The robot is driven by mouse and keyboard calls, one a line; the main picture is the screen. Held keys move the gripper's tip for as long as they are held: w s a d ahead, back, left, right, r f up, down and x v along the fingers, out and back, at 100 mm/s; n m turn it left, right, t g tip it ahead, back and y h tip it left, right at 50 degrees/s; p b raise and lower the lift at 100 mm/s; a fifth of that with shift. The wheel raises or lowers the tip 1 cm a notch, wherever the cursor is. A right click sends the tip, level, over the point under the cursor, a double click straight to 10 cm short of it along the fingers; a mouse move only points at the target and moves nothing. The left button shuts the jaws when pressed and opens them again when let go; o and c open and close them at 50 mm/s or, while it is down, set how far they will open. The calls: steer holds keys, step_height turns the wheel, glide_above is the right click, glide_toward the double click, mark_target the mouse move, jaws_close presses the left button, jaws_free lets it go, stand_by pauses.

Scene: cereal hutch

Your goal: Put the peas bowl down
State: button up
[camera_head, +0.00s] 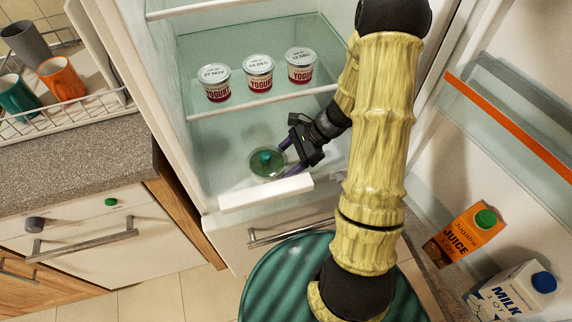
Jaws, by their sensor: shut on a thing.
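The peas bowl (267,163) is a small, round, greenish bowl in the lower part of the open fridge, below the yogurt shelf. Its contents are too small to make out clearly. My gripper (287,157) reaches in from the right and is shut on the bowl's right rim. The bowl looks about level. It is at or just above the fridge's bottom shelf (225,180); I cannot tell whether it touches.
Three yogurt cups (258,74) stand on the glass shelf above. The open door on the right holds a juice carton (465,232) and a milk carton (515,290). A dish rack (95,98) with mugs stands on the left counter. A white front ledge (265,193) edges the bottom shelf.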

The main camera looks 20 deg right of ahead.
steer(key=shift+f, duration=1)
steer(key=shift+f, duration=0.15)
steer(key=o, duration=1.4)
steer(key=shift+r, duration=0.25)
steer(key=p+v, duration=0.1)
steer(key=v, duration=1)
steer(key=shift+d+r+p, duration=0.2)
steer(key=shift+d+p, duration=0.15)
steer(key=shift+p, duration=0.05)
